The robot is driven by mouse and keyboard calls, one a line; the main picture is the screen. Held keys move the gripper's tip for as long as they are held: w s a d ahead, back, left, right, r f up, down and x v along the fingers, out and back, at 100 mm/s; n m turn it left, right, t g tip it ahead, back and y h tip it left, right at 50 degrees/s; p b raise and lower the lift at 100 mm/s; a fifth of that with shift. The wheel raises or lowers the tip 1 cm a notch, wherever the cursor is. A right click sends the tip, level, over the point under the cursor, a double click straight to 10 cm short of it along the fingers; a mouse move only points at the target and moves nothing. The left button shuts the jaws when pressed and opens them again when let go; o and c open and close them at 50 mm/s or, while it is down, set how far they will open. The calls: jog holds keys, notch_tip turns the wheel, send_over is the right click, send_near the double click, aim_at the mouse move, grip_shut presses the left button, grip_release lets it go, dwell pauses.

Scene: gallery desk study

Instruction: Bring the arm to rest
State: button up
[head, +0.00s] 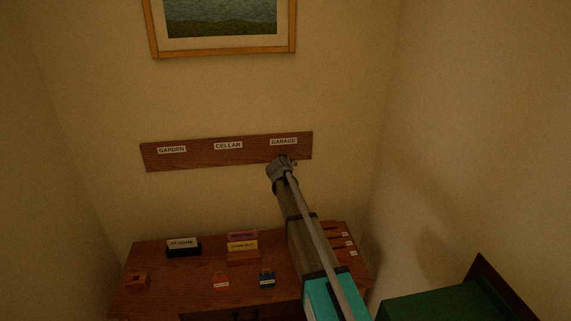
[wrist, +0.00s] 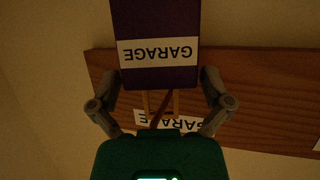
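My gripper (head: 282,168) is up at the right end of the wooden wall board (head: 193,156), just below its GARAGE label (head: 283,142). In the wrist view my gripper (wrist: 160,86) has its two fingers spread wide apart. A purple tag (wrist: 155,15) with a white GARAGE label shows upside down there, with its lower picture edge between the fingertips. A thin brown piece runs from the tag towards the board. I cannot tell whether a finger touches the tag. In the head view the tag is hidden by my gripper.
Below is a wooden desk (head: 200,281) with a black card holder (head: 184,252), a yellow-fronted block (head: 243,247), small orange and blue pieces, and labelled slots (head: 340,238) at right. A green-topped piece (head: 435,300) stands lower right. A framed picture (head: 222,53) hangs above.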

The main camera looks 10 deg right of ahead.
jog(key=shift+r, duration=0.15)
notch_tip(320, 180, up, 9)
jog(key=p, duration=0.9)
jog(key=shift+r+p, duration=0.15)
jog(key=shift+p, duration=0.15)
jog(key=shift+r, duration=0.25)
